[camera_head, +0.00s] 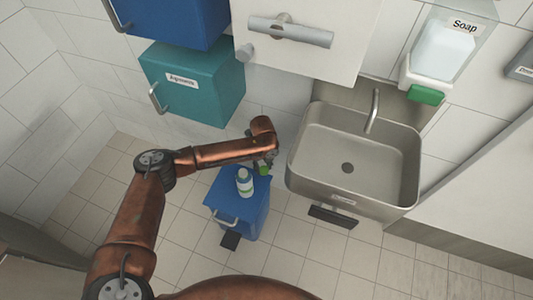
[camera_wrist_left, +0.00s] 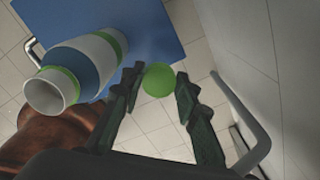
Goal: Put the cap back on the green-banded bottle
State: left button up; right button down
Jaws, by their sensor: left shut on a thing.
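The green-banded bottle (camera_head: 245,182) stands upright on top of a blue bin (camera_head: 256,199). It is white with green bands and a blue-grey middle band in the left wrist view (camera_wrist_left: 90,58), where its open, uncapped mouth faces the camera. My left gripper (camera_head: 264,164) is shut on the green cap (camera_head: 264,170), just to the right of the bottle in the head view. In the left wrist view the round cap (camera_wrist_left: 158,80) sits between the fingertips, apart from the bottle and to the right of its neck. My right gripper is not in view.
A metal sink (camera_head: 297,165) with a tap is on the wall right of the bin. Blue (camera_head: 180,22) and teal (camera_head: 205,80) wall boxes hang above and left of my left forearm. A soap dispenser (camera_head: 447,50) is at upper right. Tiled floor around the bin is clear.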

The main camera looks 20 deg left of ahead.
pick_arm(q)
jog(key=s+r+n, duration=1.8)
jog(key=r+n, duration=0.4)
jog(key=n, duration=0.4)
jog(key=shift+s+a+r+n, duration=0.2)
jog(key=shift+a+r+n, duration=0.15)
jog(key=shift+a+n, duration=0.05)
